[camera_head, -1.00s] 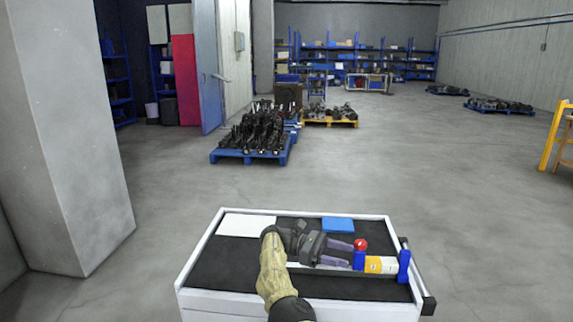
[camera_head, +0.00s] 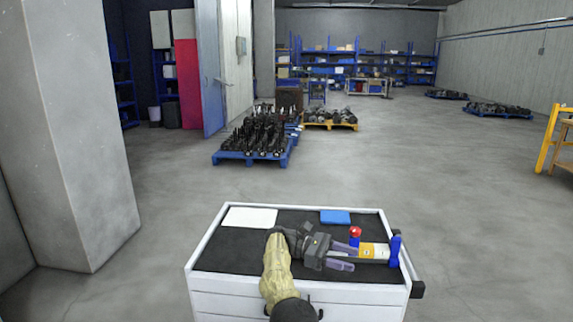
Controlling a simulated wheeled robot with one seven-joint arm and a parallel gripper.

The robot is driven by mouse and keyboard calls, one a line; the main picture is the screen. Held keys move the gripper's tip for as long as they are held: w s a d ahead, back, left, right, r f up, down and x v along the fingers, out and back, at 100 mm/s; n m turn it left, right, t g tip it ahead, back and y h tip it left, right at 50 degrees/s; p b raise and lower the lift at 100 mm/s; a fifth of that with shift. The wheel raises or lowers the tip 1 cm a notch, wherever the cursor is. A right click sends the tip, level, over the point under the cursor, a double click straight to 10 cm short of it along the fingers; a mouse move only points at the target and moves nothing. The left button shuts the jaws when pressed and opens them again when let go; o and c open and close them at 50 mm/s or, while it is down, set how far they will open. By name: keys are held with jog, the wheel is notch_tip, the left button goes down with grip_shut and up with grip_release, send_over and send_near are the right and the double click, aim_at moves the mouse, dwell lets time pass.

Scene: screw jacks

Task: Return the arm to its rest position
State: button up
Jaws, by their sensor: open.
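My arm, in a tan sleeve, reaches from the bottom edge over the white drawer cart (camera_head: 207,250). My gripper (camera_head: 353,257) is open above the black mat on the cart's top, its purple fingers pointing right. A screw jack (camera_head: 374,251) with blue ends, a yellow label and a red knob lies just beyond the fingertips at the right side of the cart. The fingers partly hide its left end, so I cannot tell whether they touch it.
A white sheet (camera_head: 250,217) and a blue item (camera_head: 335,216) lie along the cart's far edge. A concrete pillar (camera_head: 75,140) stands at left. A blue pallet of dark parts (camera_head: 253,155) and a yellow pallet (camera_head: 329,124) stand beyond. Open floor lies right.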

jog(key=s+d+m+y, duration=0.3)
jog(key=d+y, duration=0.2)
jog(key=d, duration=0.8)
jog(key=s+d+f+m+t+y, duration=0.2)
jog(key=s+f+m+y, duration=0.1)
jog(key=s+y, duration=0.25)
jog(key=s+a+f+m+t+y, duration=0.1)
jog(key=s+a+m+t+y, duration=0.25)
jog(key=s+a, duration=0.6)
jog(key=s+a+f+m+t+y, duration=0.15)
jog(key=s+a+m+t, duration=0.35)
jog(key=s, duration=0.7)
notch_tip(320, 180, up, 14)
jog(key=a+n+g+p, duration=0.1)
jog(key=p, duration=1.2)
jog(key=shift+s+a+f+y, duration=0.2)
jog(key=shift+s+y, duration=0.15)
jog(key=shift+y, duration=0.1)
